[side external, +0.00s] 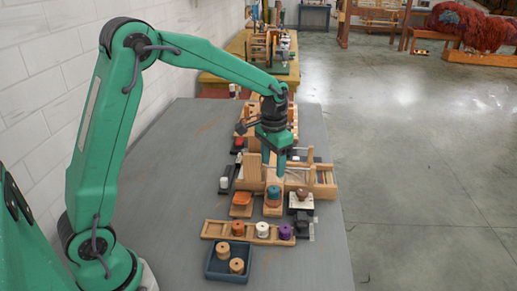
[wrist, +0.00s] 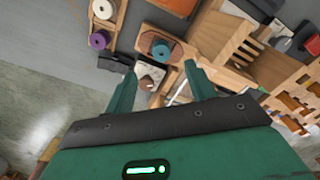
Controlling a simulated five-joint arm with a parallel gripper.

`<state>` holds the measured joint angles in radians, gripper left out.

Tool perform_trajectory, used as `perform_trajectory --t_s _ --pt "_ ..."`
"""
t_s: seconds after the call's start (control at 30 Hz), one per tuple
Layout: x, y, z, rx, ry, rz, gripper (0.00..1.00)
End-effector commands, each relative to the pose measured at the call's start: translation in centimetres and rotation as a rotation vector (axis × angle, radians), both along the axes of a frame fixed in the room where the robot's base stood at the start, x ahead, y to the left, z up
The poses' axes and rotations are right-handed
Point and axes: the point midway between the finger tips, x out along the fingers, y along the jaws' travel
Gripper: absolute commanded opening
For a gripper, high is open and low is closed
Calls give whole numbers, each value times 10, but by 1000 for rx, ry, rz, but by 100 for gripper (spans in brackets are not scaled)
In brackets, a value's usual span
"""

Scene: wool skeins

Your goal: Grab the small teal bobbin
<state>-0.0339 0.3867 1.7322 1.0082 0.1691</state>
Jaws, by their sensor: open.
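The small teal bobbin (side external: 274,191) stands on a small wooden block (side external: 272,210) in the middle of the side view. In the wrist view the teal bobbin (wrist: 161,49) shows from above, on its wooden block (wrist: 147,38), just beyond the fingertips. My gripper (side external: 273,168) is open and empty, pointing down above the bobbin. In the wrist view my gripper's (wrist: 160,72) fingertips are spread on either side, with the bobbin's image between and slightly ahead of them. No contact shows.
A wooden rack (side external: 214,230) holds brown, white and purple bobbins in front. A blue tray (side external: 214,271) holds two tan bobbins. An orange-topped block (side external: 241,199) stands left; a pale speckled block (side external: 300,201) stands right. Wooden boxes (side external: 322,179) lie behind. The grey table (side external: 165,190) is clear left.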

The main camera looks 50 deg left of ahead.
Motion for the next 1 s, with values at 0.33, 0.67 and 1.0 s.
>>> perform_trajectory --t_s 0.33,0.67,1.0 --pt "6 1 -10 -1 15 -4 55" --pt "6 1 -32 -1 16 -4 55" --pt "6 1 -40 -1 16 -4 55"
